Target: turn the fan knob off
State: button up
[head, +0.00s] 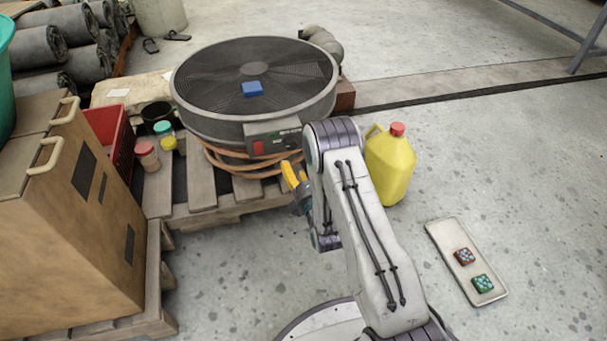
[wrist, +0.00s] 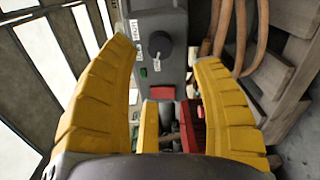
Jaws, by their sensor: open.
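The fan (head: 210,108) is a large round drum with a dark grille, lying face up on a pallet. Its grey control box (head: 263,131) is on the front side, partly hidden by my arm. In the wrist view the control box (wrist: 172,20) carries a dark round knob (wrist: 159,44) with white labels beside it. My gripper (wrist: 164,51) has yellow fingers, open, with the knob between them in the picture; I see no contact. In the head view my gripper (head: 290,174) is just below and in front of the box. The knob is not clear in that view.
A blue block (head: 253,89) lies on the grille. A yellow jug (head: 390,165) stands right of my arm. Jars (head: 147,156) and a red crate (head: 107,132) are left. A tray (head: 440,236) lies on the floor at right. Hoses (head: 225,160) coil under the fan.

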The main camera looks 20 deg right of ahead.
jog(key=shift+s, duration=1.75)
notch_tip(320, 180, up, 32)
jog(key=s+m+g+p, duration=0.2)
jog(key=m+g+p, duration=0.55)
jog(key=p, duration=1.35)
jog(key=s+r+m+g+p, duration=0.7)
jog(key=s+r+m+p, duration=0.5)
jog(key=s+r+p, duration=0.9)
jog(key=s+r, duration=0.8)
jog(key=s, duration=0.1)
jog(key=shift+a+m, duration=0.1)
jog(key=shift+m, duration=0.15)
